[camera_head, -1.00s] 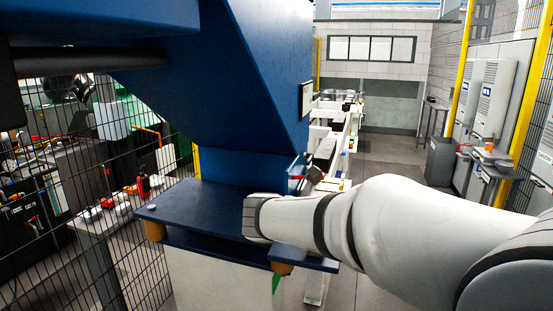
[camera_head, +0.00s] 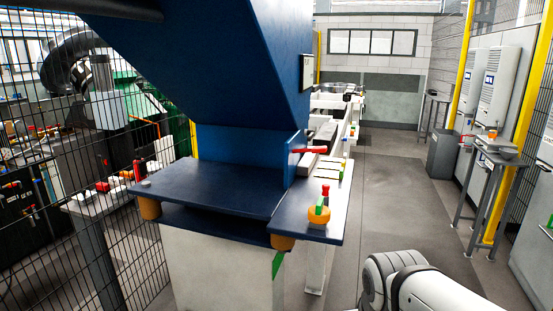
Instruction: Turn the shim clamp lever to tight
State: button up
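A red-handled lever (camera_head: 310,151) sticks out from the edge of the blue upright of the press-like machine, pointing right; it may be the shim clamp lever, but no label is readable. An orange rounded part with a green strip and a red knob (camera_head: 320,208) stands on the right end of the dark blue table (camera_head: 215,188). White links of my arm show at the lower right, apart from the table. My gripper is out of view.
A large blue machine body (camera_head: 215,60) overhangs the table. A wire mesh fence (camera_head: 80,150) stands at the left. A line of white benches (camera_head: 335,130) runs back behind the machine. The grey floor (camera_head: 400,190) to the right is clear. Tables and cabinets line the right wall.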

aim_at(309, 136)
jog(key=k, duration=1.3)
jog(key=z, duration=0.55)
jog(key=i, duration=2.4)
jog(key=u, duration=0.55)
jog(key=k, duration=0.95)
jog(key=u, duration=0.2)
jog(key=i, duration=0.6)
jog(key=z, duration=0.05)
